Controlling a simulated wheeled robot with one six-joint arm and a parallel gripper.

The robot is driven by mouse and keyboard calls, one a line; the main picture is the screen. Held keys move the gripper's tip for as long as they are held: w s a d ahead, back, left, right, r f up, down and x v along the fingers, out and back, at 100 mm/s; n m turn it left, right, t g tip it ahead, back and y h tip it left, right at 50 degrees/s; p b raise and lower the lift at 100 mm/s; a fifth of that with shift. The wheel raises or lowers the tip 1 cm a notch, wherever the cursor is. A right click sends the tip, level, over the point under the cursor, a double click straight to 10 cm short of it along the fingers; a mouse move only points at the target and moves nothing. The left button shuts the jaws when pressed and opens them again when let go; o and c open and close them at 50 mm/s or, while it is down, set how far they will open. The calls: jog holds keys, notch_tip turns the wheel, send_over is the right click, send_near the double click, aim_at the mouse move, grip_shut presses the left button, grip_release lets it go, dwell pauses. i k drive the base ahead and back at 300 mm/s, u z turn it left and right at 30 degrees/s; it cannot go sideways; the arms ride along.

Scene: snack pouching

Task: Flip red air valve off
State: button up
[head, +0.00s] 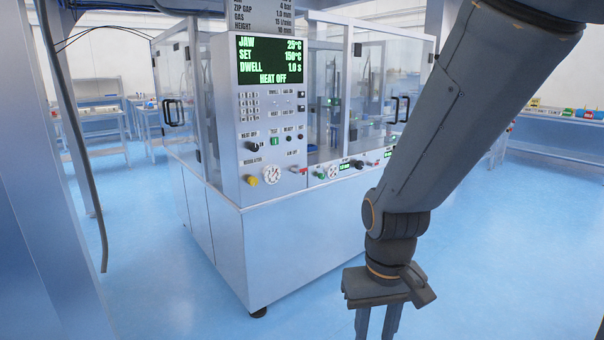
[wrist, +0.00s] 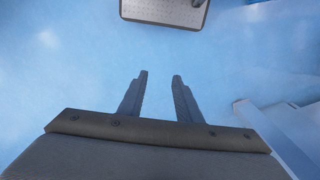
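The machine's front panel (head: 228,125) stands left of centre in the head view. A small red handle (head: 299,170), which looks like the red air valve, sits low on this panel, right of a round white gauge (head: 271,174). It is too small to tell which way its lever points. Another small red part (head: 388,154) shows farther right on the lower control strip. My gripper (head: 377,332) hangs fingers down at the bottom, in front and to the right of the machine, well apart from the valve. In the wrist view my gripper (wrist: 160,76) is open and empty over the blue floor.
A yellow knob (head: 252,180) sits left of the gauge. The display (head: 270,60) reads HEAT OFF. Clear guard doors with black handles (head: 173,113) flank the panel. Blue floor (head: 180,290) is free before the machine. Benches (head: 104,120) stand behind.

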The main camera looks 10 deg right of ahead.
aim_at(294, 171)
jog(key=u, duration=0.5)
jog(key=i, duration=1.05)
jog(key=z, duration=0.7)
